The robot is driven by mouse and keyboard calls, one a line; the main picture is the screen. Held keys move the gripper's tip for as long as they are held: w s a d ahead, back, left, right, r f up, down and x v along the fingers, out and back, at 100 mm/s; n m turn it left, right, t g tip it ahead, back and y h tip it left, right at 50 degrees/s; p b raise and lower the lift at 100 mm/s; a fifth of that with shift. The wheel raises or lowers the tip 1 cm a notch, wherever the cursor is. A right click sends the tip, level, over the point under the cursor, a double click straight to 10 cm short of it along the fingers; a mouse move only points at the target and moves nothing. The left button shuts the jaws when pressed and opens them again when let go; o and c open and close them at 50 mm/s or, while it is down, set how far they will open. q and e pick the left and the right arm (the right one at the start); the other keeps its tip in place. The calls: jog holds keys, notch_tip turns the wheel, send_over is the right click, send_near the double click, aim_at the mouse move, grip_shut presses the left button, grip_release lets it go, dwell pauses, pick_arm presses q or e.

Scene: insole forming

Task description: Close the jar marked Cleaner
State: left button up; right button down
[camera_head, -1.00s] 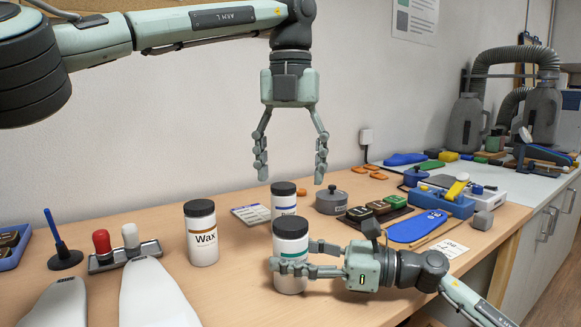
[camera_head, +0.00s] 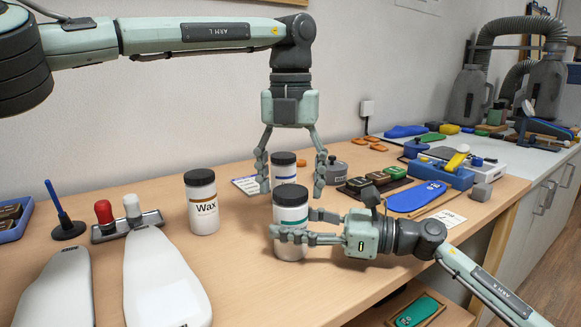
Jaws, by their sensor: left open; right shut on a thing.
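A white jar with a black lid (camera_head: 291,218) stands at the front of the bench. Its label has a green band, and its text is mostly covered by fingers. My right gripper (camera_head: 292,237) is shut around the lower part of this jar from the right. My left gripper (camera_head: 291,173) points down above the jar with its fingers open and apart, the tips at about lid height in the picture. The black lid (camera_head: 290,194) sits on the jar top; whether it is screwed tight cannot be told. No Cleaner label is readable.
A jar marked Wax (camera_head: 202,204) stands to the left. Another black-lidded jar (camera_head: 284,168) stands just behind, near the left fingers. A grey pot (camera_head: 334,172), a blue insole (camera_head: 416,197) and white foot forms (camera_head: 164,283) lie around.

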pick_arm(q)
jog(key=c, duration=1.2)
jog(key=m, duration=0.8)
jog(key=o, duration=1.3)
